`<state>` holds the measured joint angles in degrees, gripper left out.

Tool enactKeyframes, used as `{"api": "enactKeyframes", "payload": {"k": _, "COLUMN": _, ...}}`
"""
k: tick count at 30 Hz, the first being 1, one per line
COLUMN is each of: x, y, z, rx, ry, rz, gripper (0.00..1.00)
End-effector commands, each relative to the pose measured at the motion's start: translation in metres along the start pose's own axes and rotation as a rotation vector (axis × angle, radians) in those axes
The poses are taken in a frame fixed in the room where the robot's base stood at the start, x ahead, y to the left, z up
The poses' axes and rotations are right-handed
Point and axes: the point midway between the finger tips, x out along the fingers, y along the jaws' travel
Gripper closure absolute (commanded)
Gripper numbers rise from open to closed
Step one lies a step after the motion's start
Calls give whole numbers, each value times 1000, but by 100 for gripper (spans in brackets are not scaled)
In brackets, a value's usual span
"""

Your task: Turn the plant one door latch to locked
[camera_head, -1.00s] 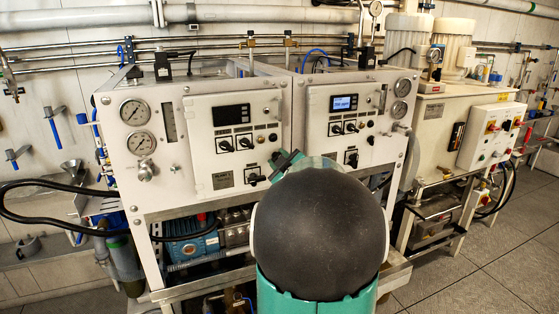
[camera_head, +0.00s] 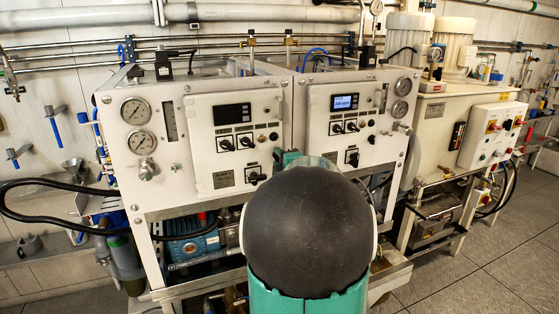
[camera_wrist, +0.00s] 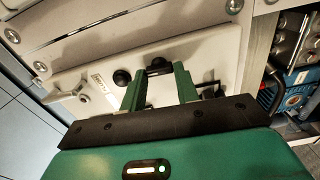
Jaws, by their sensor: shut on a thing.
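The plant one door (camera_head: 203,150) is the pale panel on the left cabinet, with a dark display and several black knobs. It appears closed. My gripper (camera_head: 289,157) is by its lower right side, mostly hidden behind my own dark round arm link. In the wrist view, the green fingers of my gripper (camera_wrist: 160,85) are around a small dark fitting (camera_wrist: 158,64) on a pale panel, apparently the door latch. The fingers cover most of it, so its turn position cannot be told. A round black knob (camera_wrist: 122,77) sits just left of the fingers.
A blue motor (camera_head: 190,246) sits below the left cabinet. A black hose (camera_head: 30,184) loops out at the left. Floor (camera_head: 490,255) is clear at the right.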

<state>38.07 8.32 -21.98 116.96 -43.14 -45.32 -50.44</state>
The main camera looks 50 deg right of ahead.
Motion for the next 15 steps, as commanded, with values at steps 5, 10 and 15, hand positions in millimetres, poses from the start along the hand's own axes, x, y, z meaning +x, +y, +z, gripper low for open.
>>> {"api": "enactKeyframes", "payload": {"k": 5, "x": 0, "y": 0, "z": -1, "rx": -47, "ry": 1, "rz": 1, "gripper": 92}}
{"api": "enactKeyframes", "payload": {"k": 10, "x": 0, "y": 0, "z": -1, "rx": -62, "ry": 1, "rz": 1, "gripper": 92}}
{"api": "enactKeyframes", "payload": {"k": 15, "x": 0, "y": 0, "z": 0, "rx": -63, "ry": 1, "rz": 1, "gripper": 92}}
